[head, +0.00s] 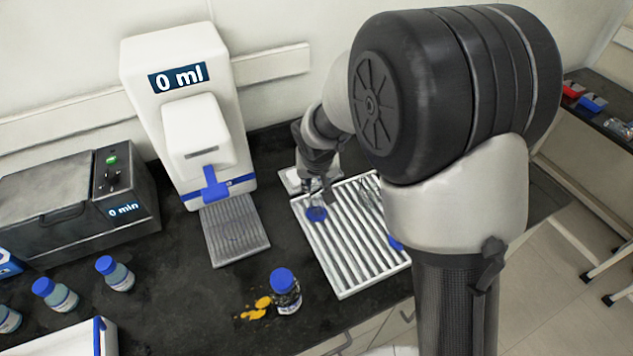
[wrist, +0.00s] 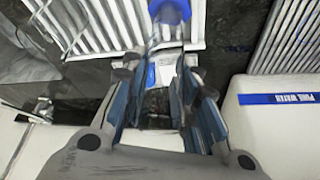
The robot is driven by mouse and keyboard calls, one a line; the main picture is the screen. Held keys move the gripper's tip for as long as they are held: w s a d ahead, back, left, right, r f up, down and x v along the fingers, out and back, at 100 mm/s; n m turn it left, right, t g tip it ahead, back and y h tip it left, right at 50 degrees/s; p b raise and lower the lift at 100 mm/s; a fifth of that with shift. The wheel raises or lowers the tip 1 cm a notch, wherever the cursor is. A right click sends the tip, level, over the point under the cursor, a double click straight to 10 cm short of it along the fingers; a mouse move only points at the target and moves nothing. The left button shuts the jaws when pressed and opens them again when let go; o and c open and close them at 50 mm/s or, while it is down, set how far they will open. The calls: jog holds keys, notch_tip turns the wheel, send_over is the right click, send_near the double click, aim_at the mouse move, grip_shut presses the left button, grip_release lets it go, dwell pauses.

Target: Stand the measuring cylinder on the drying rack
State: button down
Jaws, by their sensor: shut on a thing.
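My gripper (head: 320,180) is above the left back part of the drying rack (head: 345,280), a white slatted rack on the dark bench. It is shut on the measuring cylinder, a clear tube with a blue foot (head: 316,213). The blue foot also shows at the top of the wrist view (wrist: 172,10), beyond my fingertips (wrist: 168,52). The cylinder looks about upright, foot down, over the slats. I cannot tell whether the foot touches the rack. My fingers hide much of the tube.
A clear glass item (head: 371,198) is at the rack's right, partly behind my arm. The water dispenser (head: 180,100) and its grey drip tray (head: 235,232) are left of the rack. A blue-capped bottle (head: 285,290) stands near the front beside a yellow spill (head: 256,308).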

jog(key=shift+r, duration=0.1)
jog(key=shift+f, duration=0.2)
jog(key=c, duration=1.2)
grip_release()
jog(key=shift+c, duration=0.2)
jog(key=shift+r, duration=0.2)
